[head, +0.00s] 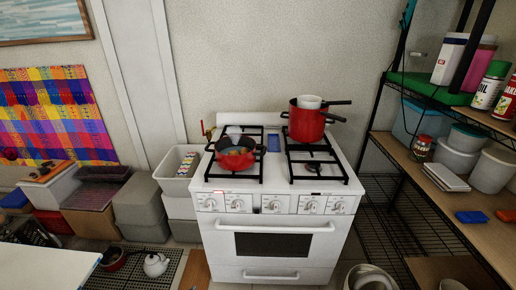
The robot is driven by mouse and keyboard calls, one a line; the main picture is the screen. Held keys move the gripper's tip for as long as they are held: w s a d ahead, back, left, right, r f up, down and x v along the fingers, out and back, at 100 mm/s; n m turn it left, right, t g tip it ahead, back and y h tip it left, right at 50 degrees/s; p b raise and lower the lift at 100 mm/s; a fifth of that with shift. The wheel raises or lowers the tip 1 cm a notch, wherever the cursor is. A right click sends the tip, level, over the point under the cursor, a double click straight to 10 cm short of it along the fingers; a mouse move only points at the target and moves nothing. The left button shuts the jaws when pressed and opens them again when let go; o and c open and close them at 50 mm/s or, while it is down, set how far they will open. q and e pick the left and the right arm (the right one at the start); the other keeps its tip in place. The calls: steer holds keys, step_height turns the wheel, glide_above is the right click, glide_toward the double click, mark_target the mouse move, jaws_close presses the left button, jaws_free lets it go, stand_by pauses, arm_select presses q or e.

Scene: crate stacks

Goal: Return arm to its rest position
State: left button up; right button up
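Neither of my grippers shows in the head view, and I see no arm that I can be sure is mine. The view shows a white stove (275,243) against the wall. A red pan (235,157) with food-coloured contents sits on its left burners. A red pot (306,123) with a white vessel (309,102) in its top stands at the back right burner. The oven door is shut.
A shelf unit (440,196) with bottles and tubs stands on the right. Several storage crates (138,204) are stacked on the left. A white kettle (155,265) is at lower left, near a white surface (45,268). A metal bowl (352,284) is at the bottom edge.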

arm_select(q)
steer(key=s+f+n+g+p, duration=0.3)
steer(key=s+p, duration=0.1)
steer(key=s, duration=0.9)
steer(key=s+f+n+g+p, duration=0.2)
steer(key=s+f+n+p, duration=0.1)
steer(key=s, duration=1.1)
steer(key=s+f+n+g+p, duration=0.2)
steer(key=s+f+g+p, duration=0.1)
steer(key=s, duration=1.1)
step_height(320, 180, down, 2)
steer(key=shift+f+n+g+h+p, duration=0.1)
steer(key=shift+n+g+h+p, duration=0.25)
steer(key=shift+p, duration=0.55)
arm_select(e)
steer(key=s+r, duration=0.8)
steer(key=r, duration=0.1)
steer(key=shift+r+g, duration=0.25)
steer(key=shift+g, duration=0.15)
